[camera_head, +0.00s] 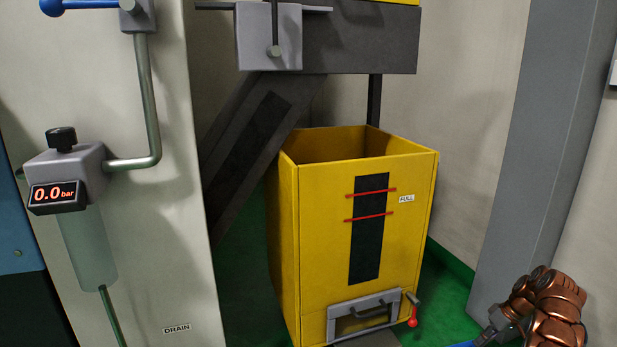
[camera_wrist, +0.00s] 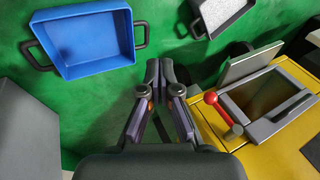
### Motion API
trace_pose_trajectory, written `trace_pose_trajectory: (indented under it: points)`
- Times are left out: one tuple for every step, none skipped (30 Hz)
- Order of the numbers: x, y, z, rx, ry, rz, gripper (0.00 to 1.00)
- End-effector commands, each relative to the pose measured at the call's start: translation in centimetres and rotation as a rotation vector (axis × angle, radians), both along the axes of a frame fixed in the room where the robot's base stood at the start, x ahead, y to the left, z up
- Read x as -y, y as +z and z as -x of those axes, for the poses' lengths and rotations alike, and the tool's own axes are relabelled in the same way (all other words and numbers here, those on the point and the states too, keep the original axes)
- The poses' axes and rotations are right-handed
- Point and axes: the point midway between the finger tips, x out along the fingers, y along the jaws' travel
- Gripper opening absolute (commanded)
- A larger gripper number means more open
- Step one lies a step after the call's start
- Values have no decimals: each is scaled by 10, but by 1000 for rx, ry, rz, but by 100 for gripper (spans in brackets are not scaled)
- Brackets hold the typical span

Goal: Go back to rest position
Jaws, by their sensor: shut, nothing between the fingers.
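My gripper (camera_wrist: 158,85) shows in the wrist view with its two fingertips together and nothing between them. It is above the green floor, between a blue tray and the yellow bin. In the head view a copper-coloured part of my arm (camera_head: 548,312) shows at the lower right, right of the yellow bin (camera_head: 318,230). The gripper itself is not clearly visible there.
The bin's hatch (camera_wrist: 265,95) has a raised flap and a red-knobbed lever (camera_wrist: 211,98) close to my gripper's right. The blue tray (camera_wrist: 88,40) and a grey speckled tray (camera_wrist: 222,14) are on the green floor. A grey column (camera_head: 545,150) stands at right.

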Motion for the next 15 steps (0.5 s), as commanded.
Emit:
trace_pose_trajectory:
  points:
    - [-1,0,4,-1,1,-1,0]
    - [-1,0,9,-1,1,-2,0]
    - [-1,0,13,-1,1,-2,0]
    - [-1,0,17,-1,1,-1,0]
    - [-2,7,19,-1,1,-1,0]
    - [-2,12,18,-3,-3,0,0]
    - [-2,14,17,-5,-6,1,0]
    - [-4,18,15,-6,-6,1,0]
    - [-6,23,13,-8,-5,3,0]
    - [-8,26,12,-8,-5,4,0]
    - [-10,30,11,-10,-5,4,0]
    - [-12,35,10,-13,-6,5,0]
    - [-14,39,9,-14,-7,5,0]
    - [-16,43,8,-17,-8,5,0]
    - [-18,49,7,-21,-8,6,0]
